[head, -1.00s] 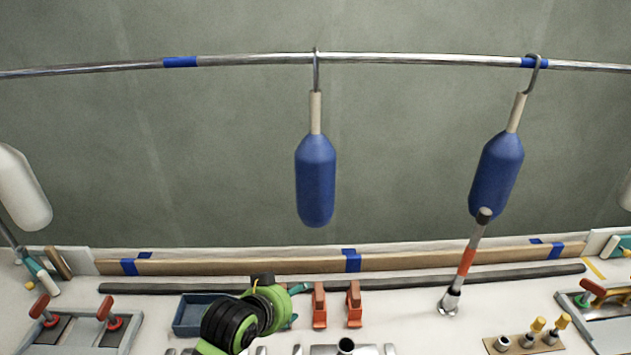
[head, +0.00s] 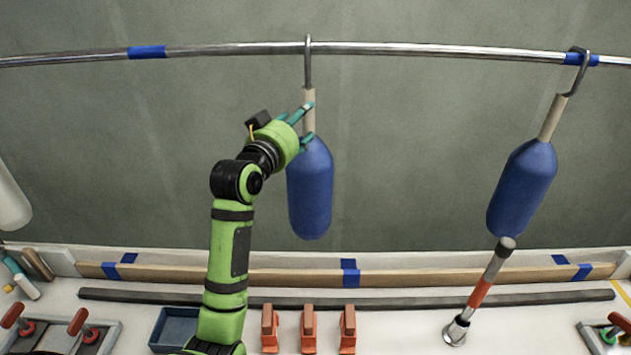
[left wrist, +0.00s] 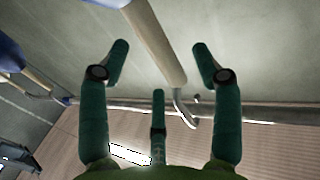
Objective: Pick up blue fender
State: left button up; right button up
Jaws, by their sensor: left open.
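A blue fender (head: 310,190) hangs upright by a beige neck (head: 309,97) and a metal hook (head: 308,62) from the rail. My left gripper (head: 306,122) is open at this neck, just above the blue body. In the left wrist view, the neck (left wrist: 155,45) shows between the two side fingers of the gripper (left wrist: 160,62), with no clear contact; the hook (left wrist: 184,110) lies beyond. A second blue fender (head: 524,185) hangs tilted at the right; its blue body also shows in the left wrist view (left wrist: 10,52). My right gripper is out of view.
The metal rail (head: 430,49) crosses above, with blue tape marks. A grey and orange post (head: 482,285) stands under the right fender. Orange clamps (head: 308,328) and a blue tray (head: 174,327) sit on the white bench. A white fender (head: 12,200) shows at the left edge.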

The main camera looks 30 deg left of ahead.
aim_at(310, 114)
pick_arm(q)
jog(key=shift+w+d+r+p, duration=0.1)
jog(key=shift+w+r+p, duration=0.05)
jog(key=shift+w+p, duration=0.3)
jog(key=shift+w+d+r+p, duration=0.1)
jog(key=shift+w+p, duration=0.3)
jog(key=shift+w+f+p, duration=0.2)
jog(key=shift+w+p, duration=0.4)
jog(key=shift+w, duration=0.6)
jog(key=shift+w+f, duration=0.25)
jog(key=shift+w, duration=0.5)
jog(key=c, duration=1.3)
jog(key=shift+r, duration=0.15)
grip_shut()
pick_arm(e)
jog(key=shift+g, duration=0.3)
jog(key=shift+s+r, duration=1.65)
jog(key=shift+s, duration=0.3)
